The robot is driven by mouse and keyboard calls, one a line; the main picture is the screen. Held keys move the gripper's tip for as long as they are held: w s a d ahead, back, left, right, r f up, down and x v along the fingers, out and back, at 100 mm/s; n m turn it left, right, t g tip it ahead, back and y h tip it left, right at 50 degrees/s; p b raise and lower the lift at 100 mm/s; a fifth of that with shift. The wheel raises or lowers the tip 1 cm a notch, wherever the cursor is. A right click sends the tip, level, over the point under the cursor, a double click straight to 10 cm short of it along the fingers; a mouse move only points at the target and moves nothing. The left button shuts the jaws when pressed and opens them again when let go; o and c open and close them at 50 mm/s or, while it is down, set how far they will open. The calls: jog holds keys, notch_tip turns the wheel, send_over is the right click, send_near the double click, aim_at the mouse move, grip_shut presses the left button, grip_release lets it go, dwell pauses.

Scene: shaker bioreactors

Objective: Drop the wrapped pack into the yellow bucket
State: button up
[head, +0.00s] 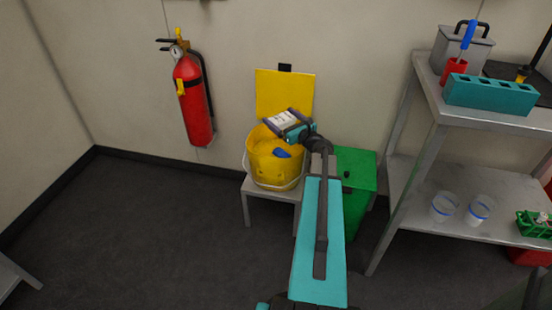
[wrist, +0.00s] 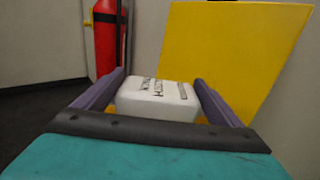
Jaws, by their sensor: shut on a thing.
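The wrapped pack (wrist: 157,98) is white with dark print, and it sits between the two purple fingers of my gripper (wrist: 158,92) in the wrist view. In the head view my gripper (head: 284,121) is shut on the pack (head: 279,119), over the rear part of the yellow bucket (head: 262,172). The bucket stands on a small light stool, with its yellow lid (head: 284,92) raised upright behind it. My gripper hides part of the rim. The exact height of the pack above the rim cannot be told.
A green bin (head: 356,170) stands right of the bucket, partly behind my arm. A red fire extinguisher (head: 193,100) hangs on the wall to the left. A metal shelf (head: 412,166) with cups and a teal rack (head: 492,95) is at the right.

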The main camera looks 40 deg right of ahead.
jog(key=shift+f+b, duration=0.85)
jog(key=shift+f, duration=0.6)
jog(key=o, duration=0.9)
jog(key=shift+s, duration=0.15)
jog(key=s, duration=0.4)
jog(key=s+a+p, duration=0.1)
jog(key=s, duration=0.4)
jog(key=s+a+p, duration=0.1)
jog(key=s, duration=0.3)
jog(key=shift+s, duration=0.25)
